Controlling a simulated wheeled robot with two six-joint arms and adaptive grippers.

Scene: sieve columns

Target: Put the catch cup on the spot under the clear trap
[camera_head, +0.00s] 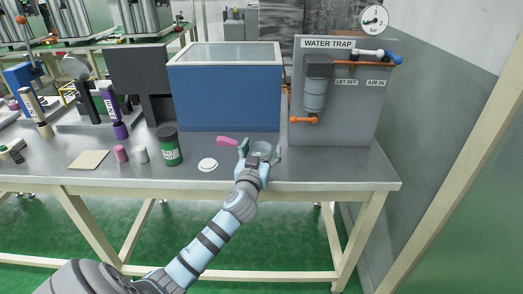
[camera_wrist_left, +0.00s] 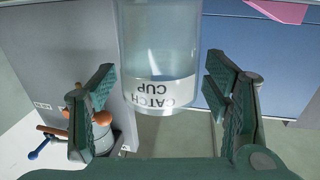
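The clear catch cup (camera_head: 262,147) stands near the front of the bench, left of the water trap panel. Its label reads upside down in the wrist view (camera_wrist_left: 160,60). My left gripper (camera_head: 260,153) has its fingers spread on either side of the cup. In the wrist view, the left gripper (camera_wrist_left: 160,95) shows narrow gaps between the fingers and the cup, so it looks open around it. The clear trap (camera_head: 315,95) hangs on the grey panel, with an orange tap (camera_head: 303,120) below it. I cannot make out a marked spot beneath. My right gripper is not in view.
A blue box (camera_head: 225,95) stands behind the cup. A pink piece (camera_head: 227,141), a white disc (camera_head: 207,164) and a dark green jar (camera_head: 169,146) are to the left. The bench (camera_head: 335,165) is bare in front of the grey panel (camera_head: 355,120).

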